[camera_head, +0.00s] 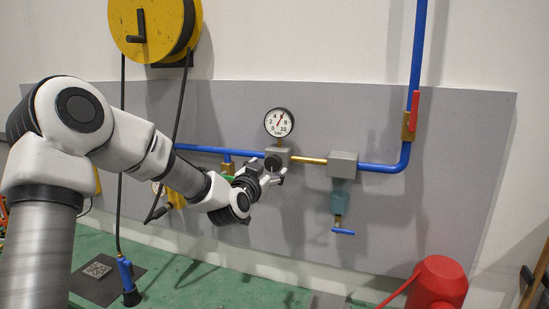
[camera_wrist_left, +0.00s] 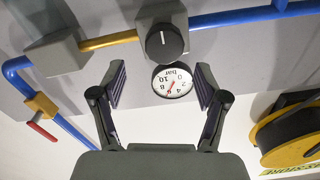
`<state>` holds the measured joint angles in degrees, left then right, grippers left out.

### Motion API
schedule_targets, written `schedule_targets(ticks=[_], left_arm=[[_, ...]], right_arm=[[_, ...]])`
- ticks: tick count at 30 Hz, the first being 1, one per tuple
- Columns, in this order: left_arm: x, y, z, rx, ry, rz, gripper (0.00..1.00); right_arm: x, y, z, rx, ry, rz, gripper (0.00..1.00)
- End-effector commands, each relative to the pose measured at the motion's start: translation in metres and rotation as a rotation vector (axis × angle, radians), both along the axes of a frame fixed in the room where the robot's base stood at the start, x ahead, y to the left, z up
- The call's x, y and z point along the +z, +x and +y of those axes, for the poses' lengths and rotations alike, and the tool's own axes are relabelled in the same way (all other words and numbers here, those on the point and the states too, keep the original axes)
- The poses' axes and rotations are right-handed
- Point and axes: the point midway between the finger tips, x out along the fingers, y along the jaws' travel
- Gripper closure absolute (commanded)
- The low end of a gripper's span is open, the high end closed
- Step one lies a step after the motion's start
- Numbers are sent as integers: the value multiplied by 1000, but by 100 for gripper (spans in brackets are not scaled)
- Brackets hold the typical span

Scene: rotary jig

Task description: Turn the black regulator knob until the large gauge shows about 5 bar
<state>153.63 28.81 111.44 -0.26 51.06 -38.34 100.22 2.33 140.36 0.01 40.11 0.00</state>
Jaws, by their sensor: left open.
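The large gauge (camera_head: 279,123) is a white dial on the wall panel; its red needle points up and slightly right, roughly between 4 and 6. The exact reading is too small to tell. It shows upside down in the left wrist view (camera_wrist_left: 173,81). The black regulator knob (camera_wrist_left: 164,41) is round with a white mark and sits on a grey block beside the gauge. In the head view the knob (camera_head: 272,162) is partly hidden by my gripper. My left gripper (camera_head: 277,175) is open and empty, its fingertips (camera_wrist_left: 161,72) short of the knob. My right gripper is not in view.
Blue pipe (camera_head: 380,168) and a brass pipe run along the panel to a grey box (camera_head: 343,164). A red-handled valve (camera_head: 411,115) is at right. A yellow hose reel (camera_head: 155,28) hangs upper left, its black hose dropping down. A red container (camera_head: 440,282) stands lower right.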

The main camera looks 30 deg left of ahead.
Motion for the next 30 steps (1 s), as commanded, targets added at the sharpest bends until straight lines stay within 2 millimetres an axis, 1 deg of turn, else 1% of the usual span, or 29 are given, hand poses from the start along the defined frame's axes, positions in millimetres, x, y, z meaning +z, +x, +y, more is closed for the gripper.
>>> schedule_targets(ticks=[1, 3, 7, 10, 16, 17, 18, 20, 21, 22, 30], left_arm=[[5, 11, 3, 2, 2, 3, 26], [5, 24, 5, 0, 2, 4, 26], [3, 44, 10, 0, 1, 2, 26], [1, 51, 12, -1, -1, 3, 26], [-1, 52, 12, -1, -2, 3, 26], [-1, 52, 12, -1, -2, 3, 30], [-1, 52, 12, -1, -2, 3, 44], [-1, 52, 12, -1, -2, 3, 65], [-1, 52, 12, -1, -2, 3, 79], [-1, 52, 12, -1, -2, 3, 86], [-2, 52, 12, -1, -12, 2, 86]], right_arm=[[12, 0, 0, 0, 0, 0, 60], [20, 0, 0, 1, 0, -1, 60], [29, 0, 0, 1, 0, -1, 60], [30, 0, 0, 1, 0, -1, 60], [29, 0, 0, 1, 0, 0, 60], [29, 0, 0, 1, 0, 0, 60], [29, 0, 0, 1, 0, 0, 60], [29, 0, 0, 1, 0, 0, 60], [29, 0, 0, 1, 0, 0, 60], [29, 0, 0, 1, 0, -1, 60], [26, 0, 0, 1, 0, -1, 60]])
